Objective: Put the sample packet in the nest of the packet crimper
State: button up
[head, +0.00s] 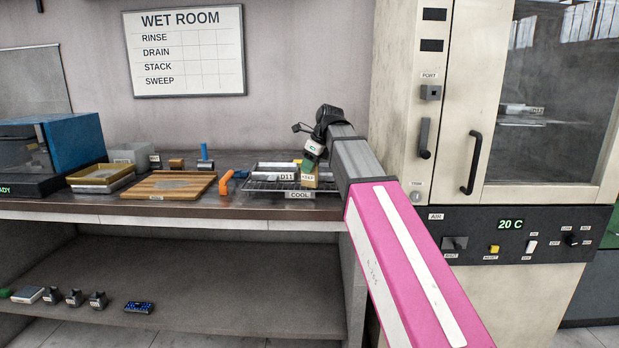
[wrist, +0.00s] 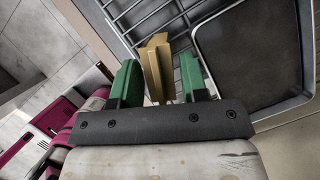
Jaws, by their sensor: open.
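My gripper (head: 309,167) is over the wire rack labelled COOL, low above its right part. In the wrist view its green fingers (wrist: 159,64) are open, one on each side of a tan, folded upright piece (wrist: 156,70), which looks like the sample packet. Gaps show between it and both fingers. In the head view tan shows beside the fingers (head: 325,174), partly hidden by the gripper. I cannot surely pick out the packet crimper or its nest; a device with an orange lever (head: 227,182) stands left of the rack.
The wire rack (head: 262,187) also holds a metal tray marked D11 (head: 287,177). A wooden board (head: 168,186), yellow tray (head: 100,174) and blue machine (head: 75,140) stand to the left. A tall cabinet (head: 490,130) closes off the right. A lower shelf (head: 220,280) holds small items.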

jog(key=x, duration=0.2)
jog(key=shift+a+f, duration=0.1)
jog(key=shift+f, duration=0.2)
grip_shut()
jog(key=shift+r, duration=0.1)
